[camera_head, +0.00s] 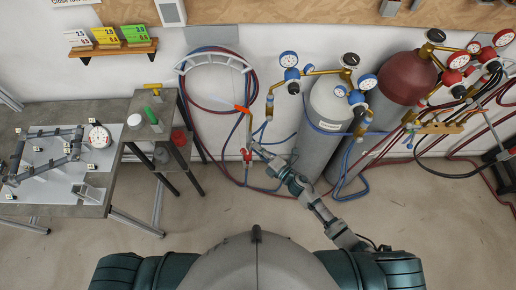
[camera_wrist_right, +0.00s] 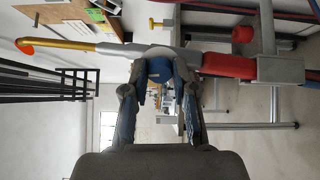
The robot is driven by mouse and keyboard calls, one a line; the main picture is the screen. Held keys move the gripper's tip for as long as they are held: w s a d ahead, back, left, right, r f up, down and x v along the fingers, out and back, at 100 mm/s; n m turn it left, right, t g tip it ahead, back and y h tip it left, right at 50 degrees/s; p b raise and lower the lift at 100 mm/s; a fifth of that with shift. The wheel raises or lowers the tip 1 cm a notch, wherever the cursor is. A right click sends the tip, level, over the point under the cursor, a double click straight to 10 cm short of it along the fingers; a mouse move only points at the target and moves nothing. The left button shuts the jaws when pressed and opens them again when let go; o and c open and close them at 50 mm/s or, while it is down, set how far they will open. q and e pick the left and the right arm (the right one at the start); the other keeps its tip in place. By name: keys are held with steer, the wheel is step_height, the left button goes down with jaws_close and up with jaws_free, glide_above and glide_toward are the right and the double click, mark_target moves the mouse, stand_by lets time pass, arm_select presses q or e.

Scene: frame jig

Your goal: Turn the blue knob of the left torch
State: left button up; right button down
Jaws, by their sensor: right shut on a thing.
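The left torch (camera_head: 249,125) hangs upright in front of the wall in the head view, with an orange tip at its top. In the right wrist view the torch (camera_wrist_right: 232,64) lies across the picture, with a yellow tube on the left and a red part on the right. Its blue knob (camera_wrist_right: 160,71) sits between the fingertips of my right gripper (camera_wrist_right: 160,84). The fingers are shut on the knob from both sides. In the head view my right gripper (camera_head: 256,149) reaches the torch from the lower right; the blue knob cannot be made out there. My left gripper is not in view.
Grey (camera_head: 325,125) and dark red (camera_head: 404,78) gas cylinders with gauges stand at the right. Hoses loop from a wall rack (camera_head: 213,54) and along the floor. A small side table (camera_head: 152,125) and a workbench with a frame jig (camera_head: 62,185) are at the left.

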steer(key=shift+d+m+p, duration=0.1)
steer(key=shift+m+p, duration=0.25)
steer(key=shift+m, duration=0.75)
steer(key=shift+f, duration=0.15)
steer(key=c, duration=0.9)
jaws_free()
steer(key=shift+w, duration=0.15)
steer(key=shift+d, duration=0.1)
steer(key=v, duration=1.2)
